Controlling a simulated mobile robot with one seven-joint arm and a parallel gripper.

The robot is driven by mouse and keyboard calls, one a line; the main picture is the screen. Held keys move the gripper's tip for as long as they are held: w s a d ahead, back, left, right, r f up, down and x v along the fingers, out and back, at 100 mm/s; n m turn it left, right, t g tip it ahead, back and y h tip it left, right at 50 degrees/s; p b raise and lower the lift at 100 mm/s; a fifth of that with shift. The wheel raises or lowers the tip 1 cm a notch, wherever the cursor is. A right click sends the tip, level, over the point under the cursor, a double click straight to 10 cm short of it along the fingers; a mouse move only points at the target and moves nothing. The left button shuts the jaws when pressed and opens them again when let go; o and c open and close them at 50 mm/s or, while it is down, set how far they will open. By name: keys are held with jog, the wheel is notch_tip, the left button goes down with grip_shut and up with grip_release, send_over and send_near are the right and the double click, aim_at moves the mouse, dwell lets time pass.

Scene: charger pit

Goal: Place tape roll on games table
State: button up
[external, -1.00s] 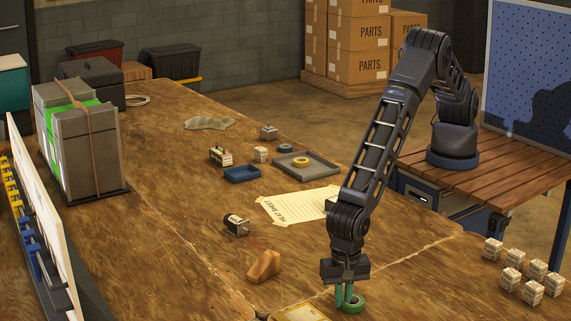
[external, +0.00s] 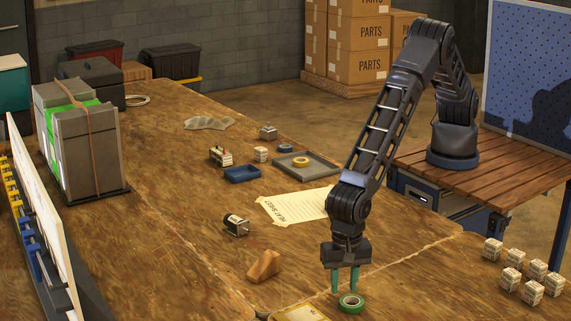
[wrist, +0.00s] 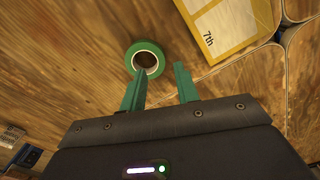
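A green tape roll (external: 351,303) lies flat on the large wooden table (external: 190,240) near its front. In the wrist view the green tape roll (wrist: 144,60) shows its dark open centre, just beyond the left fingertip. My gripper (external: 345,284) points down a little above the roll, its two green fingers apart and nothing between them. The wrist view shows the gripper (wrist: 160,80) open too. I cannot tell from any label which surface is the games table.
A yellow card (external: 300,314) lies left of the roll. A wooden wedge (external: 264,266), a small motor (external: 236,225) and a paper sheet (external: 295,205) lie farther back. A grey tray (external: 318,172) holds a yellow ring. Several small boxes (external: 525,275) stand at right.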

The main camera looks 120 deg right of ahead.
aim_at(342, 302)
jog(key=s+d+r+n, duration=0.2)
jog(key=d+r, duration=0.2)
jog(key=r, duration=0.4)
jog(key=s+d+r+n, duration=0.1)
jog(key=s+d+r, duration=0.15)
jog(key=r, duration=0.65)
jog(key=s+d+r+n, duration=0.2)
jog(key=d+r, duration=0.2)
jog(key=r, duration=0.4)
jog(key=s+d+r+n+t+y, duration=0.15)
jog(key=s+d+r+n, duration=0.35)
jog(key=s+d+r, duration=0.75)
jog(key=s+d+r+n+t, duration=0.1)
jog(key=s+d+r+n, duration=0.2)
jog(key=s, duration=0.6)
jog(key=s+d+r+n+t, duration=0.1)
jog(key=s+d+r+n, duration=0.25)
jog(key=s, duration=0.55)
jog(key=s+d+f+n, duration=0.1)
jog(key=s+d+n, duration=0.1)
jog(key=s, duration=0.6)
jog(key=s+d+f+n+t+h, duration=0.1)
jog(key=s+n, duration=0.3)
jog(key=s, duration=0.5)
jog(key=shift+d+f, duration=0.8)
jog(key=shift+d, duration=0.05)
